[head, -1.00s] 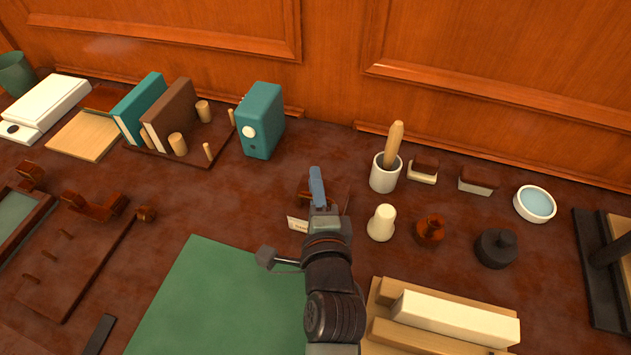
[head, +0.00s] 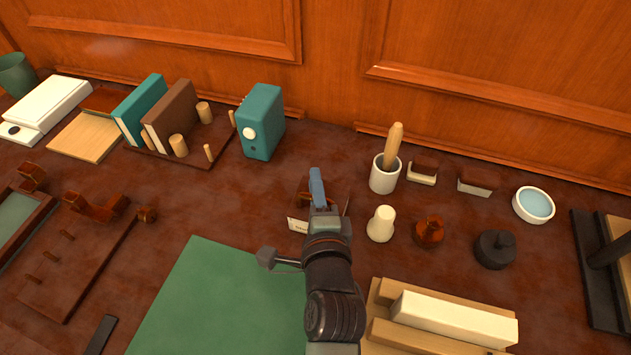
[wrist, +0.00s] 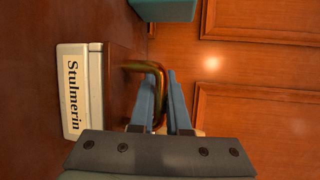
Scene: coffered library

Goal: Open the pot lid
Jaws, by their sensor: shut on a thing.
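My gripper (head: 317,188) is over the middle of the desk, just behind the green mat. In the wrist view its two blue fingers (wrist: 163,103) are close together, with a curved brass handle (wrist: 153,68) between them. The handle joins a brown body, which I take to be the pot with its lid (wrist: 118,75). A pale label reading "Stulmerin" (wrist: 73,92) is at its left in that view. In the head view the gripper hides most of this pot; its label (head: 298,225) and a brown edge show. I cannot see whether the lid is apart from the pot.
A teal box (head: 261,122) stands behind to the left. A white cup with a pestle (head: 384,175), a cream cone-shaped piece (head: 381,225) and a brown pot-like piece (head: 430,232) stand to the right. The green mat (head: 220,300) is bare. The wood panelling (head: 330,60) closes the back.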

